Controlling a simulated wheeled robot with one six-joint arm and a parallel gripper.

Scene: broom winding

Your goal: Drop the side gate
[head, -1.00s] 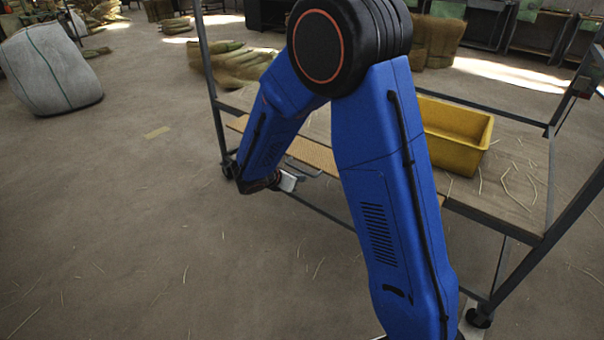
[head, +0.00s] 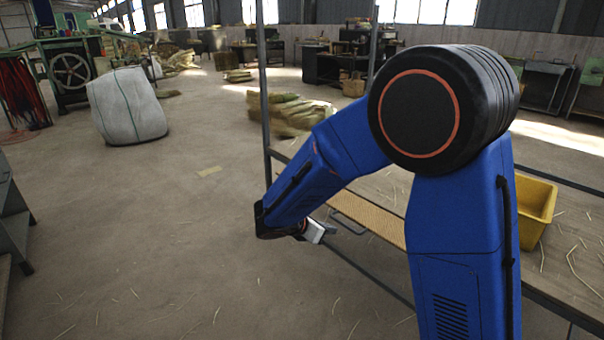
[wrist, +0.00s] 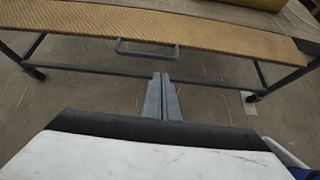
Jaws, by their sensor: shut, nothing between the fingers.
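The side gate is a long tan, ribbed panel (head: 372,219) along the near side of a dark metal-framed cart. It also spans the top of the wrist view (wrist: 230,32). A grey bar handle (head: 345,223) sticks out from its lower edge; the wrist view shows this handle (wrist: 147,53) as a wide U. My gripper (head: 328,231) is low beside the gate, just in front of the handle. In the wrist view my gripper (wrist: 163,77) has its two fingers together and empty, pointing just right of the handle's middle, with no clear contact visible.
A yellow bin (head: 535,205) and loose straws lie on the cart top. A cart post (head: 263,80) rises at the far left corner. A white sack (head: 126,105) stands far left, and straw bundles (head: 285,113) lie behind.

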